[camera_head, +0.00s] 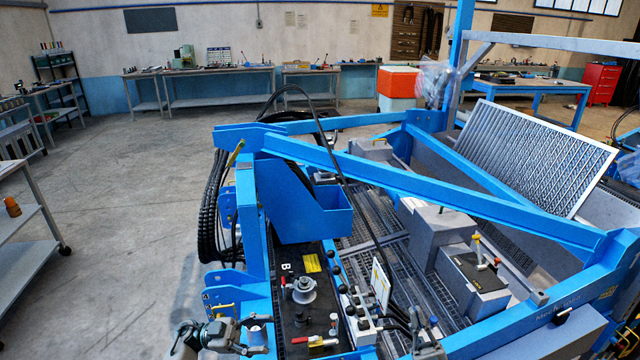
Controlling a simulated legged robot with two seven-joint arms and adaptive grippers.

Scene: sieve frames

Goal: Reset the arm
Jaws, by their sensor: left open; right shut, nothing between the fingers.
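My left gripper (258,338) is at the bottom edge, left of centre, open, beside the blue frame's front left corner. A small pale cylindrical part shows at its fingers; I cannot tell whether they touch it. My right gripper (428,328) is at the bottom edge, right of centre, shut and empty, near the lever block. Most of both arms is out of view. The sieve frame (540,155), a silver-rimmed mesh panel, leans tilted in the right side of the large blue machine frame (430,188), away from both grippers.
A black panel (310,262) with a round knob and a red-handled valve (315,341) lies between the grippers. Black-knobbed levers (355,305) stand close to the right gripper. A blue bin (300,205) and diagonal beam stand beyond. Open floor (110,220) lies left.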

